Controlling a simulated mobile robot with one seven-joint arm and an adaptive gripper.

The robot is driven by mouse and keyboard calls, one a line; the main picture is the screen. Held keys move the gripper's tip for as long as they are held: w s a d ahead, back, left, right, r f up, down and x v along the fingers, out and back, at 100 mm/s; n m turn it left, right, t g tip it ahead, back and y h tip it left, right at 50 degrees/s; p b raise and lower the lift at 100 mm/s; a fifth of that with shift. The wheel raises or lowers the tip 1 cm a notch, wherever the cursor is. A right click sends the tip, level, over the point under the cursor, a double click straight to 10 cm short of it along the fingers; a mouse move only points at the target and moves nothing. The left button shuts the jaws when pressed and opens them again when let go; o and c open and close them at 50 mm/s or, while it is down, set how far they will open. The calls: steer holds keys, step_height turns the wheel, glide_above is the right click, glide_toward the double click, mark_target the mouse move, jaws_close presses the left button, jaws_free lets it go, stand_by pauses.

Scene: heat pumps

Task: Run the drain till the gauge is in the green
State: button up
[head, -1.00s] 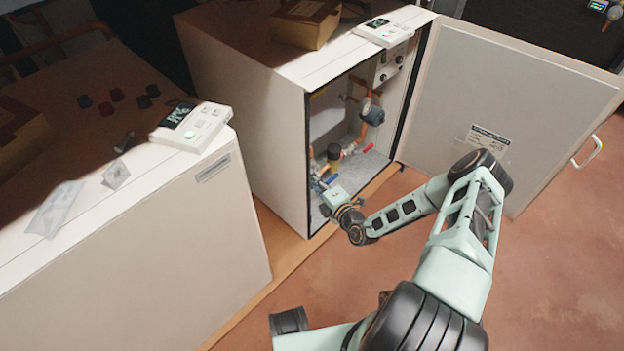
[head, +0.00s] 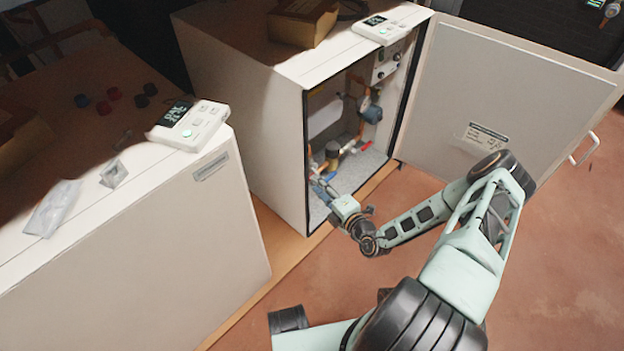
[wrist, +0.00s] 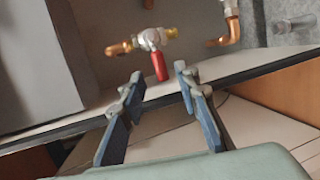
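The heat pump cabinet (head: 245,125) stands open. Inside, a round gauge-like part (head: 371,114) sits on the pipework; its face is too small to read. A valve with a red lever (head: 367,147) shows lower down. My gripper (head: 326,188) is at the lower front of the opening, its fingers partly hidden. In the wrist view my gripper (wrist: 159,77) is open, with two blue fingers apart. A brass and silver valve with a red handle (wrist: 159,67) lies just beyond the fingertips, the handle between them in the picture. I cannot tell whether they touch it.
The cabinet door (head: 520,110) is swung wide to the right. A second white unit (head: 130,240) stands at the left with a controller (head: 189,124) on top. A box (head: 302,22) and another controller (head: 392,23) sit on the open cabinet. The floor at right is clear.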

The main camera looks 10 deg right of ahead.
steer(key=v, duration=0.6)
steer(key=shift+s, duration=0.3)
stand_by(1.4)
